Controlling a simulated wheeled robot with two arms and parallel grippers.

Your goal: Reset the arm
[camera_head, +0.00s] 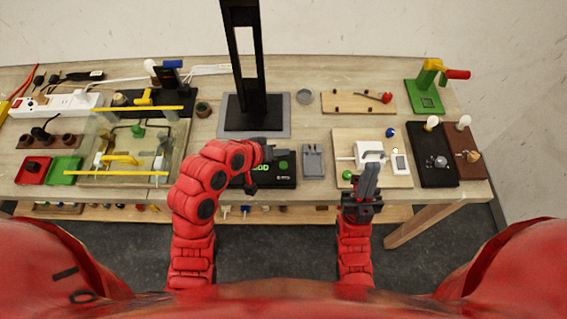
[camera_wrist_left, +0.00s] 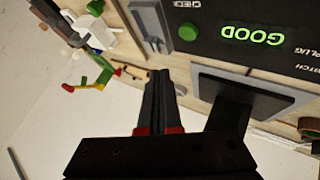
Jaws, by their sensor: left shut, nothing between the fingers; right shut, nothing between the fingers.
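My left arm comes in from the left in the head view and bends over the front of the table, with its left gripper (camera_head: 252,186) by the black checker box (camera_head: 275,184). The left wrist view shows the left fingers (camera_wrist_left: 160,92) shut with nothing between them. The box reads GOOD in green beside a green button (camera_wrist_left: 188,31).
A black upright post (camera_head: 244,80) stands on a grey mat behind the box. A grey device (camera_head: 313,160) lies right of the box. Two bulb boards (camera_head: 436,172) stand right, a green clamp stand (camera_head: 425,95) behind. A clear case (camera_head: 95,150) and power strip (camera_head: 60,105) are left.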

